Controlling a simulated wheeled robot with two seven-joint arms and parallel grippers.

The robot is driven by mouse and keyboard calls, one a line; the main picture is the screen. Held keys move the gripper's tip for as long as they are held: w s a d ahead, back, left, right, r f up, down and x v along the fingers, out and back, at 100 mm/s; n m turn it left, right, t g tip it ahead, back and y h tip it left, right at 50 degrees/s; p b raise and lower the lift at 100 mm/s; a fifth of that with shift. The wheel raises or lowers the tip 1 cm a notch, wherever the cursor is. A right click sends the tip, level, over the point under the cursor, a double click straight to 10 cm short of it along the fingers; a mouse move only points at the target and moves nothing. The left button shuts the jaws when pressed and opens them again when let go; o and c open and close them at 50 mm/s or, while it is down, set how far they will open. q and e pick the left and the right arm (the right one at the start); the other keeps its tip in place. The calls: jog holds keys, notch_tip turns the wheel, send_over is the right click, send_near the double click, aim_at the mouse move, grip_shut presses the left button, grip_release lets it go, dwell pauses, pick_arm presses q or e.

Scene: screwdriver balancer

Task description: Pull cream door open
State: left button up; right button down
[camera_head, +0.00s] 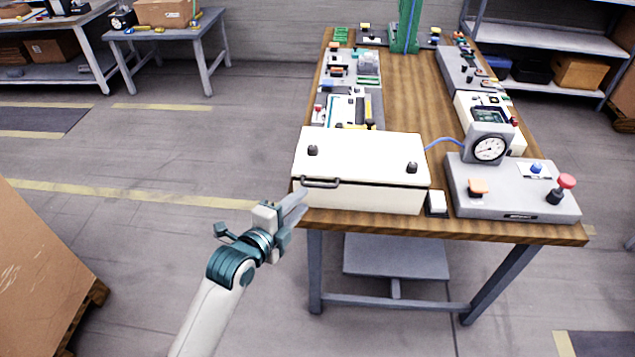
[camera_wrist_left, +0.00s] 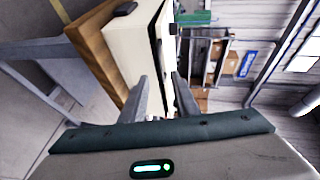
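A cream box (camera_head: 362,155) sits at the near left end of the wooden table, with two black knobs on its top. Its cream front door (camera_head: 372,197) looks shut. A dark bar handle (camera_head: 320,183) is at the front's upper left; it also shows in the left wrist view (camera_wrist_left: 159,50). My left gripper (camera_head: 297,203) is just in front of the box's left corner, a little below the handle. In the left wrist view its two fingers (camera_wrist_left: 160,80) are apart, with the handle beyond them. No contact with it can be made out. My right gripper is out of view.
A dial gauge (camera_head: 488,149) and a grey control box (camera_head: 515,190) with a red knob stand to the right. A small white switch (camera_head: 436,203) is beside the cream box. Several panels line the table (camera_head: 415,90) behind.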

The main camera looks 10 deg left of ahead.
aim_at(316, 187)
pick_arm(q)
jog(key=p+x, duration=0.2)
jog(key=x, duration=0.7)
jog(key=shift+w+d, duration=0.1)
jog(key=shift+w, duration=0.15)
jog(key=shift+c, duration=0.7)
jog(key=shift+s, duration=0.1)
grip_shut()
